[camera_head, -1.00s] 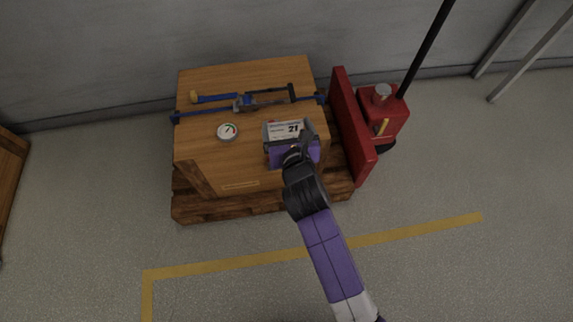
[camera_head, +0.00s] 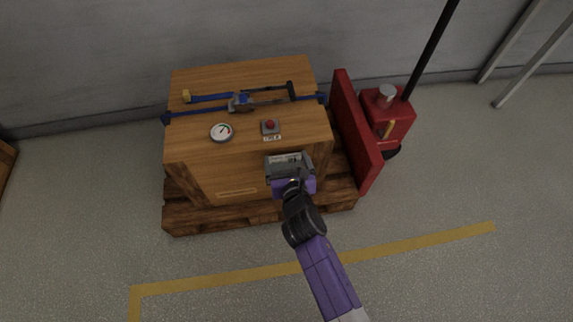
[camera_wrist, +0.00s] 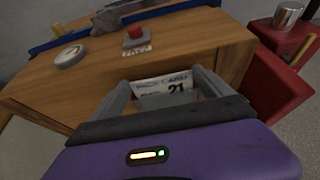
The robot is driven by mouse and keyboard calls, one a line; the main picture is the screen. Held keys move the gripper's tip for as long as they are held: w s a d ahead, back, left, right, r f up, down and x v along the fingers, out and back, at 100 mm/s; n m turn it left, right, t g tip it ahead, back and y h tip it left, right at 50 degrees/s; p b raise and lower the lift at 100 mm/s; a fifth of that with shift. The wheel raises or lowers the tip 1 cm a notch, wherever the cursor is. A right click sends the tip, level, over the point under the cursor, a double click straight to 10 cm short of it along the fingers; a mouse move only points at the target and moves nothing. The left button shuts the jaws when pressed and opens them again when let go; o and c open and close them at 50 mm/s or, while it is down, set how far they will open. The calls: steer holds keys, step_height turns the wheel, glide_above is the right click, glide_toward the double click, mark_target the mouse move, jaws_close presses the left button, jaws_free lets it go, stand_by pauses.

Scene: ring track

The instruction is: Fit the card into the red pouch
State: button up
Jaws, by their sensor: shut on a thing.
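My gripper (camera_head: 289,168) is shut on a white card (camera_head: 285,159) printed with the number 21. The card also shows between the fingers in the wrist view (camera_wrist: 162,86). The gripper and card are in front of the upper front edge of a wooden crate; whether they touch it I cannot tell. The card's lower part is hidden by the gripper.
The wooden crate (camera_head: 204,150) stands on a pallet (camera_head: 190,217). On its top are a round gauge (camera_head: 221,132), a red button on a grey box (camera_head: 270,126) and a blue strap with a ratchet (camera_head: 240,101). A red pallet jack (camera_head: 356,130) stands at the right.

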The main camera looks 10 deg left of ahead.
steer(key=shift+f, duration=0.5)
steer(key=shift+f, duration=0.15)
steer(key=o, duration=1.5)
steer(key=shift+c, duration=0.2)
steer(key=shift+r, duration=0.2)
steer(key=p+v, duration=0.4)
steer(key=v, duration=0.8)
steer(key=shift+p, duration=0.35)
steer(key=shift+s+f, duration=0.1)
steer(key=shift+f, duration=0.05)
